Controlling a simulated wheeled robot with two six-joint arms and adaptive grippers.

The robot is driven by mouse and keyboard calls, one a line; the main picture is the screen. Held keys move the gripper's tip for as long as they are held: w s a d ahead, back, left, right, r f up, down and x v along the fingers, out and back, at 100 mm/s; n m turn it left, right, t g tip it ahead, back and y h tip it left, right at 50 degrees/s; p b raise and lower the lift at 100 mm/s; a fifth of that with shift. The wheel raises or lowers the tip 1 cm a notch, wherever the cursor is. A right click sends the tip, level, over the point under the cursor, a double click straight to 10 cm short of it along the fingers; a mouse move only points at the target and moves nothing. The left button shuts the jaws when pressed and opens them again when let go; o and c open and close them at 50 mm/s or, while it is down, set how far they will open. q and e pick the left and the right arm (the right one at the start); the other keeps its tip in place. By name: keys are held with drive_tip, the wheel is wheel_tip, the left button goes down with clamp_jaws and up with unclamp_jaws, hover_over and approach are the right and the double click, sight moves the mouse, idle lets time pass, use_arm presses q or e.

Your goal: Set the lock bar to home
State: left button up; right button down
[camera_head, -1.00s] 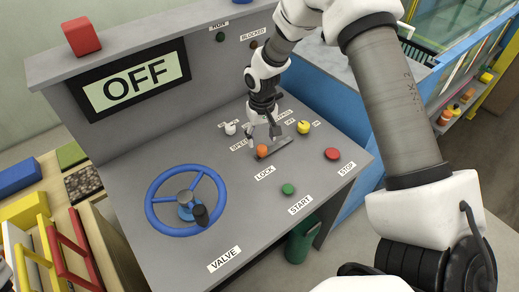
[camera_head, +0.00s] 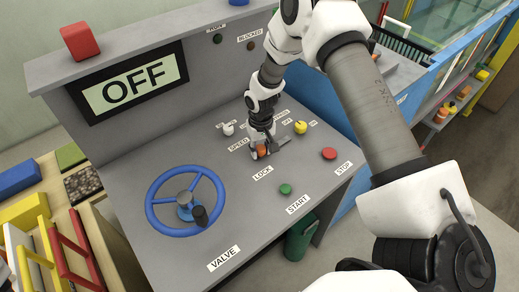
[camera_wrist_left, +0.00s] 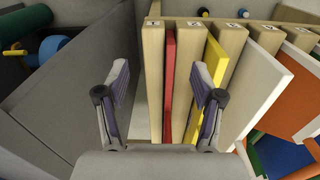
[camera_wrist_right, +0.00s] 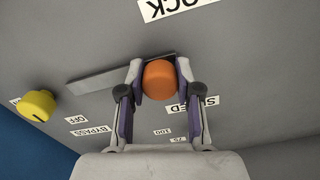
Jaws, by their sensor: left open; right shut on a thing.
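The lock bar is a flat grey bar with an orange knob, on the grey console above the LOCK label (camera_head: 263,173). In the right wrist view the grey bar (camera_wrist_right: 105,74) runs to the left from the orange knob (camera_wrist_right: 158,80). My right gripper (camera_wrist_right: 159,76) is shut on the orange knob, one finger on each side. In the head view the gripper (camera_head: 262,148) partly hides the knob and bar. My left gripper (camera_wrist_left: 160,95) is open and empty, above a rack of upright coloured boards.
A yellow knob (camera_head: 300,127) and a white knob (camera_head: 228,128) stand near the bar. A green START button (camera_head: 285,189), a red STOP button (camera_head: 329,153) and a blue valve wheel (camera_head: 153,205) share the console. The display (camera_head: 130,88) reads OFF.

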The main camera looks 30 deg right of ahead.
drive_tip(key=d, duration=0.4)
drive_tip(key=shift+w, duration=0.2)
drive_tip(key=shift+a+r, duration=0.1)
drive_tip(key=shift+a, duration=0.1)
drive_tip(key=c, duration=0.9)
unclamp_jaws()
drive_tip(key=shift+d, duration=0.1)
drive_tip(key=shift+c, duration=0.2)
drive_tip(key=shift+o, duration=0.8)
drive_tip(key=shift+s+d, duration=0.1)
drive_tip(key=shift+d, duration=0.1)
drive_tip(key=shift+a+r, duration=0.1)
drive_tip(key=shift+r, duration=0.15)
wheel_tip(320, 180, up, 11)
drive_tip(key=shift+r, duration=0.2)
